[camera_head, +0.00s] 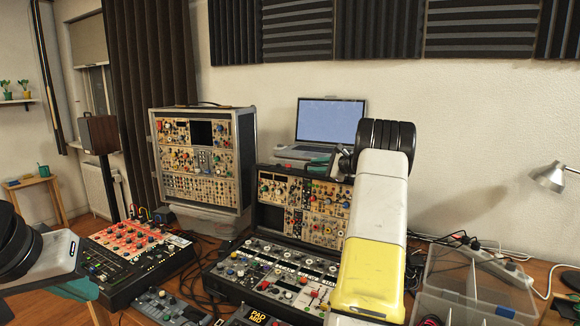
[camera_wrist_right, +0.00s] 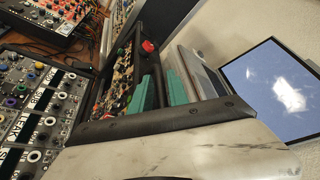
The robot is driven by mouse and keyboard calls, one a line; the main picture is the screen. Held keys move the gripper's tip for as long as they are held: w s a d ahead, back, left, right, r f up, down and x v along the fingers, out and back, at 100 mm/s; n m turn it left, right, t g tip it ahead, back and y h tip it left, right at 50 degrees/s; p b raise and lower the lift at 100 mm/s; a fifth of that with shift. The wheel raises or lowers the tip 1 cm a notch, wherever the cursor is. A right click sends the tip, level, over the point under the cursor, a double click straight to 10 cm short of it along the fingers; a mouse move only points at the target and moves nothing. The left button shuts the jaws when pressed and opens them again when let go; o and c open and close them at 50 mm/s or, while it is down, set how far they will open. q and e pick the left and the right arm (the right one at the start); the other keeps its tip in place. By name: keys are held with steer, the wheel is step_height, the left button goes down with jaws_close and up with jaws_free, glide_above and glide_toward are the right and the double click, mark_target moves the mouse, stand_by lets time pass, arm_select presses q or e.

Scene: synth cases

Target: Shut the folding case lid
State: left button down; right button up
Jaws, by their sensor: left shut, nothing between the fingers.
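The folding case stands open on the desk. Its lid (camera_head: 298,214), full of knobs and jacks, stands up and leans back behind the case base (camera_head: 265,270). In the right wrist view the lid (camera_wrist_right: 122,72) shows nearly edge-on. My right gripper (camera_head: 330,161) is at the lid's top right edge. In the right wrist view its teal fingers (camera_wrist_right: 160,90) lie on both sides of the dark rim and look closed on it. My right arm hides part of the lid and base. My left gripper (camera_head: 80,289) is shut and empty at the lower left, apart from the case.
A laptop (camera_head: 330,120) stands open behind the lid. A tall synth case (camera_head: 246,160) stands behind left. A red-topped mixer (camera_head: 130,255) is left of the base, with small devices (camera_head: 170,306) in front. A clear divided box (camera_head: 470,280) and cables are at right.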

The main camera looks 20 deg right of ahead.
jaws_close()
stand_by(1.4)
